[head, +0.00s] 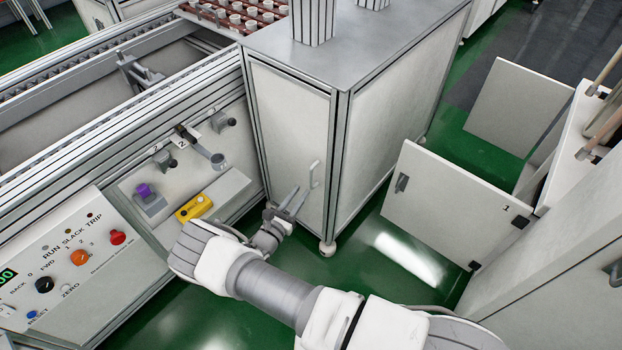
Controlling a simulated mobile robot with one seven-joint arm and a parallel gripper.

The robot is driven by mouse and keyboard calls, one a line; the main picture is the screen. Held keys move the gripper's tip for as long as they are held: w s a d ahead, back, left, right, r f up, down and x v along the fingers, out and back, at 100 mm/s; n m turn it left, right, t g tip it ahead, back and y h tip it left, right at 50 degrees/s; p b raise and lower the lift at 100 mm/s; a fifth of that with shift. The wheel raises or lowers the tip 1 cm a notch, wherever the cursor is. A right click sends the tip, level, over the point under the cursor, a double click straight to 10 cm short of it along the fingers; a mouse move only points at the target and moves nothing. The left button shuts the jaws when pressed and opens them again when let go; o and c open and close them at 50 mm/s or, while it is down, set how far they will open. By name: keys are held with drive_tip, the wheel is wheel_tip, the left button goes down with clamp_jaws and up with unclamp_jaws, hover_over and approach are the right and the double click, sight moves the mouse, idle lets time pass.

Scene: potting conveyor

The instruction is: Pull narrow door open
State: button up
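The narrow door (285,130) is a pale panel in the front face of the metal-framed cabinet in the middle of the head view. It looks closed, flush with its frame. A slim white upright handle (314,174) sits near its right edge. My gripper (299,191) is in front of the lower part of the door, just left of and below the handle. Its two grey fingers are apart with nothing visible between them. The fingers look separate from the handle; the exact distance to the door cannot be told.
A control panel with knobs (80,258), a yellow box (194,207) and a purple button (144,190) lie left of my arm. An open white door marked 1 (450,205) stands at right. Green floor (375,250) shows between it and the cabinet.

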sight(311, 179)
drive_tip(key=b+x, duration=0.1)
drive_tip(key=x, duration=0.7)
drive_tip(key=shift+c, duration=0.3)
clamp_jaws()
drive_tip(key=shift+s, duration=0.1)
idle(0.9)
